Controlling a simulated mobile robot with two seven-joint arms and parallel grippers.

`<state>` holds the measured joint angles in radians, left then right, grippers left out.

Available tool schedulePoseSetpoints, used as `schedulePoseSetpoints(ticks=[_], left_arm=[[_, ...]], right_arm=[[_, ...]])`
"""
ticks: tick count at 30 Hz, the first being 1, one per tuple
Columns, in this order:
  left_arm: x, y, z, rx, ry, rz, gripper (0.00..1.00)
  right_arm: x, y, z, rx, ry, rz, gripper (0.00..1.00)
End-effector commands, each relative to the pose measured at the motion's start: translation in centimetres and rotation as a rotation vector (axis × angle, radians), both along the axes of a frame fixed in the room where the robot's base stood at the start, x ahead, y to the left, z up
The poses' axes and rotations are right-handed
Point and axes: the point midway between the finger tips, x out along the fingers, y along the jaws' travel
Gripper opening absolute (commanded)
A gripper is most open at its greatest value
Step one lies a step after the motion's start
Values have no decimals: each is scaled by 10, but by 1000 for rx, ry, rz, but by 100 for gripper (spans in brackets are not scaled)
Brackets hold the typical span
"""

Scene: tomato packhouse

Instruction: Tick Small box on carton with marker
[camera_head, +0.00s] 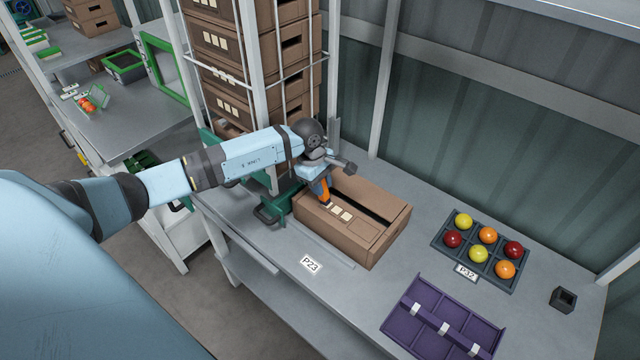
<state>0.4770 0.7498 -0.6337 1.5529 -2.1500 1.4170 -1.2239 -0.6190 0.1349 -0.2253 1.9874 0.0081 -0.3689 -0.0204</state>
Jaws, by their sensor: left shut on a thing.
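A brown cardboard carton (371,246) sits on the grey bench, with a dark slot along its top. My left gripper (323,183) is over the carton's left end, shut on an orange marker (322,191). The marker points down, its lower end close to the pale squares; whether it touches the carton I cannot tell. No tick mark can be made out at this size. My right gripper is not in view.
A tray of red, yellow and orange tomatoes (437,242), a purple divided tray (394,318) and a small dark holder (563,299) stand to the right. A rack of stacked cartons (217,42) rises behind.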

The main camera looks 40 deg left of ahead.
Motion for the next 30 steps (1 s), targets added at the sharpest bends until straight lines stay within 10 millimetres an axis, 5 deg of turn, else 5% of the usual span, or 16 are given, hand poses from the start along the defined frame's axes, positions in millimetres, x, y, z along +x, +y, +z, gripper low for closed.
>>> schedulePoseSetpoints(ticks=[30], left_arm=[[5,-5,6,1,0,0,2]], right_arm=[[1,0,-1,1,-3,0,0]])
